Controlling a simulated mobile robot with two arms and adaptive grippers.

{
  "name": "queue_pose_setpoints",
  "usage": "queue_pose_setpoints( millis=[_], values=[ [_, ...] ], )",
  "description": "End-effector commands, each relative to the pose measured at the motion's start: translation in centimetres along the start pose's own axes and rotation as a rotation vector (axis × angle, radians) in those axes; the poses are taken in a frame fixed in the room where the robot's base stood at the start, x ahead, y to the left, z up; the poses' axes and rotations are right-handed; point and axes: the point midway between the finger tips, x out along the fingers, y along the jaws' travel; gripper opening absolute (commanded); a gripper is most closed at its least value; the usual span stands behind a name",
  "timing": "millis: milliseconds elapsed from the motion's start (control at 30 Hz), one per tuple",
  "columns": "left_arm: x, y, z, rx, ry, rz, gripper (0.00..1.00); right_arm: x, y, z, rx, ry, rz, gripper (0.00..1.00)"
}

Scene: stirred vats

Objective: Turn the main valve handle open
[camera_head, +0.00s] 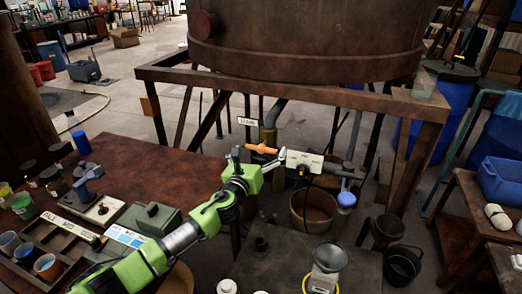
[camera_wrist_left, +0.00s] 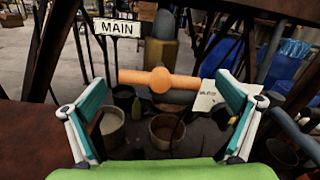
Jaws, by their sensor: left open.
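The orange valve handle (camera_head: 261,149) is a bar with a round hub, mounted on a brown pipe under the big vat. In the left wrist view the handle (camera_wrist_left: 178,81) lies crosswise, nearly level, below a white sign reading MAIN (camera_wrist_left: 117,27). My left gripper (camera_head: 259,160) is open in front of the handle. In the left wrist view the fingers of my left gripper (camera_wrist_left: 161,82) stand wide apart, one near each end of the bar. My right gripper is not in view.
The rusty vat (camera_head: 310,40) rests on a brown frame (camera_head: 290,92) around the valve. A second white label (camera_head: 304,160) is right of the handle. A brown bucket (camera_head: 313,208) stands below. A cluttered workbench (camera_head: 125,160) is at left, a blue barrel (camera_head: 440,105) at right.

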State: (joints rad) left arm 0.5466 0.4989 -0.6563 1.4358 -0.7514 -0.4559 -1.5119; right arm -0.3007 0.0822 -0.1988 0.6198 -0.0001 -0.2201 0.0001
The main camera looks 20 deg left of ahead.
Motion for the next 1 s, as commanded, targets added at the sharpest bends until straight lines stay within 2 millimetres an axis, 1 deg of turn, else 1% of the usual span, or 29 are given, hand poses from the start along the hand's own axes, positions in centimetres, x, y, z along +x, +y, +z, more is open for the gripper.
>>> queue_pose_setpoints(
  millis=[100,200,433,467,500,567,600,833,1000],
  values=[
    [0.74,-0.04,0.01,-0.002,0.000,0.000,1.00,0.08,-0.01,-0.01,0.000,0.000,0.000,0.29],
    [1.00,-0.01,0.03,-0.001,0.000,0.001,1.00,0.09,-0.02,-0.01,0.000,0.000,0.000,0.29],
    [1.02,-0.02,0.02,-0.001,0.000,0.000,1.00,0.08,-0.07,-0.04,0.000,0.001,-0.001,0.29],
    [1.01,-0.02,0.01,-0.001,0.000,0.000,0.97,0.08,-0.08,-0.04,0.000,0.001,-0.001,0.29],
    [1.01,-0.02,0.01,-0.001,0.000,0.000,0.87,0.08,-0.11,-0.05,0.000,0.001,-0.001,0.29],
    [1.00,-0.02,0.01,-0.001,0.000,0.000,0.71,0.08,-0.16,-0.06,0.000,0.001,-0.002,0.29],
    [1.00,-0.02,0.01,-0.001,0.000,0.000,0.62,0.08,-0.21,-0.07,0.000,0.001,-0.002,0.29],
    [0.99,-0.01,0.00,-0.006,0.000,0.000,0.62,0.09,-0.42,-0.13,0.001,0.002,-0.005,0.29],
    [0.98,-0.03,-0.04,-0.044,0.001,0.000,0.62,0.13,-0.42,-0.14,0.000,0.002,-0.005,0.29]
  ],
)
